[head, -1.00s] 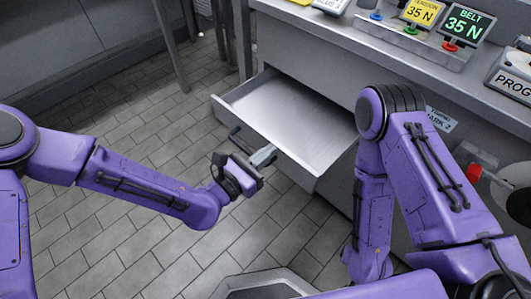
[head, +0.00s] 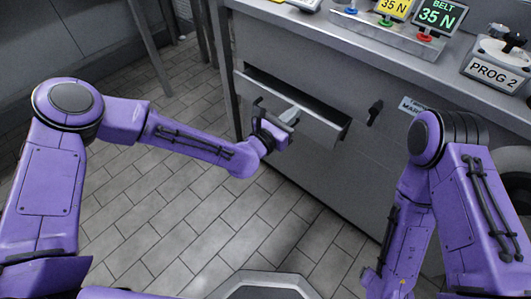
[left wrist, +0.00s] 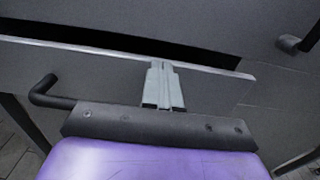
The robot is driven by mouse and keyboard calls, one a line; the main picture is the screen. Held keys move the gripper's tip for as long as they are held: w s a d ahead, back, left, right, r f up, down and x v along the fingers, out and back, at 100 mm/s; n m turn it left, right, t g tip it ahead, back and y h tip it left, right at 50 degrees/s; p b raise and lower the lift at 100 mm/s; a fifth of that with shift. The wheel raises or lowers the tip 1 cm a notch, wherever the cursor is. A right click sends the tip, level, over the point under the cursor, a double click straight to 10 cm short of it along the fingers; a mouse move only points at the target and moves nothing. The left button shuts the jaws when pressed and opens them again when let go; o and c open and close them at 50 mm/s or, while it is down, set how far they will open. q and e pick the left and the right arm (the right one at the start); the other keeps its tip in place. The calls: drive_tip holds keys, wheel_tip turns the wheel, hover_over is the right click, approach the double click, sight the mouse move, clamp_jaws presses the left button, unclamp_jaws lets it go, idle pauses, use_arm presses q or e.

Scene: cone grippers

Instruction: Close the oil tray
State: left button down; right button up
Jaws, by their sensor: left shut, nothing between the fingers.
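The oil tray (head: 310,122) is a grey metal drawer under the counter. My left gripper (head: 290,114) is at the front panel, beside the handle. In the left wrist view its fingers (left wrist: 163,82) are shut and empty, tips at the panel's upper part; contact seems likely. My right gripper is out of view.
The grey counter (head: 300,28) carries a control panel with coloured buttons and displays (head: 400,25), and a box marked PROG 2 (head: 495,70). Another black handle (head: 375,112) is on the cabinet right of the tray. The tiled floor (head: 190,210) in front is clear.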

use_arm(q)
drive_tip(key=shift+w+d, duration=0.25)
drive_tip(key=shift+w, duration=0.25)
drive_tip(key=shift+s, duration=0.1)
